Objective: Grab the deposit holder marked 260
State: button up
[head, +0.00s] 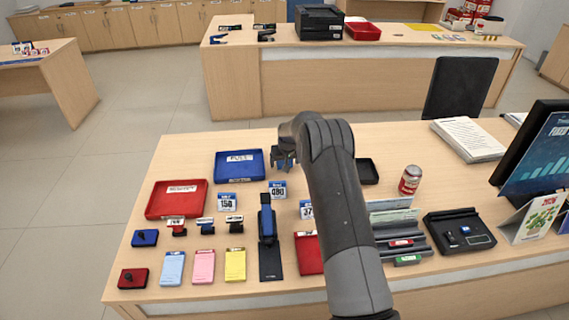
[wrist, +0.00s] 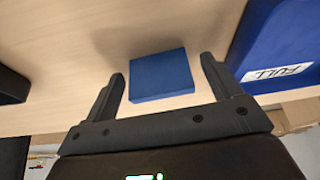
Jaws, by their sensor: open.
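My gripper (head: 284,160) is over the back part of the near counter, open. In the wrist view, its two fingers (wrist: 163,72) are spread on either side of a blue block-like thing (wrist: 160,82). Its face shows no marking from here, and I cannot tell whether the fingers touch it. In the head view, my gripper hides most of that spot. Small blue-and-white numbered holders stand nearby: one reads 150 (head: 227,202), one seems to read 080 or 090 (head: 278,190), and one starting 37 (head: 306,210) is partly behind my arm. I cannot read 260 on any.
A blue tray marked FULL (head: 239,165) is left of my gripper, and a small black tray (head: 368,171) is right. A red tray (head: 177,199), stamps and clipboards fill the front left. A can (head: 410,180) stands right of my arm.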

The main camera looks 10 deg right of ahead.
jog(key=c, duration=1.2)
jog(key=shift+o, duration=0.2)
jog(key=shift+r, duration=0.1)
